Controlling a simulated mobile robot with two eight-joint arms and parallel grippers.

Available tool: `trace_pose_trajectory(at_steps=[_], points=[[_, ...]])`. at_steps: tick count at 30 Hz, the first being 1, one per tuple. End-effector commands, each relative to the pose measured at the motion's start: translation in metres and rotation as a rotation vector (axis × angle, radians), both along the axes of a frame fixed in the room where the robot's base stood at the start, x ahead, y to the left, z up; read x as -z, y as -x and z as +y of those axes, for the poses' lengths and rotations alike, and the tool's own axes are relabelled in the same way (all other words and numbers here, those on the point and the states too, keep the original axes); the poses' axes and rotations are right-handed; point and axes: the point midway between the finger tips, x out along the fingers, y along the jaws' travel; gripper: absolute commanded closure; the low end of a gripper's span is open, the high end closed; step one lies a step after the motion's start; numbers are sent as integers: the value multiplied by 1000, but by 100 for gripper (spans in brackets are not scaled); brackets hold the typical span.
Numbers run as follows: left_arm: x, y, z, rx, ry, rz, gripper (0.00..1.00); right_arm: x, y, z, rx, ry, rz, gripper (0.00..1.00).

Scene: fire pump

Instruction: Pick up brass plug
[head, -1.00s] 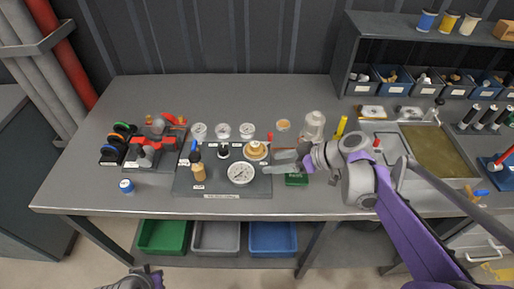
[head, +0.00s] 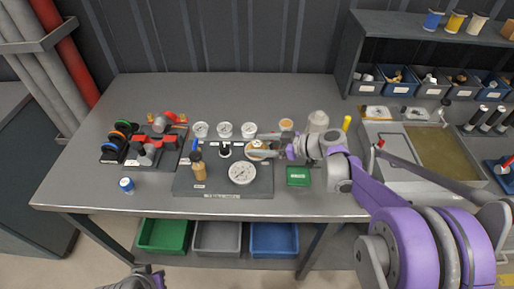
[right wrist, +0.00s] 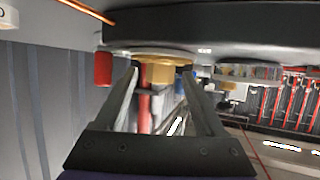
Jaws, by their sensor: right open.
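The brass plug (head: 256,146) sits on the dark board on the workbench, just right of a black fitting. My right gripper (head: 268,146) reaches in from the right, low over the board, with its fingertips at the plug and partly hiding it.
A large dial gauge (head: 242,173) lies close in front of the plug, and several smaller gauges (head: 225,129) stand behind it. A green box (head: 298,176) is beside the board under my right wrist.

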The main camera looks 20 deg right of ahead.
Motion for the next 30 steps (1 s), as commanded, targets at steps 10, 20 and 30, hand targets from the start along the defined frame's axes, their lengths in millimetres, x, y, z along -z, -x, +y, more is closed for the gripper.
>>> trace_pose_trajectory(at_steps=[10,20,30], points=[[0,0,0,0,0,0,100,6,-8,11,0,1,1,28],[0,0,0,0,0,0,100,5,-8,10,0,1,1,82],[0,0,0,0,0,0,100,6,-8,10,0,1,0,100]])
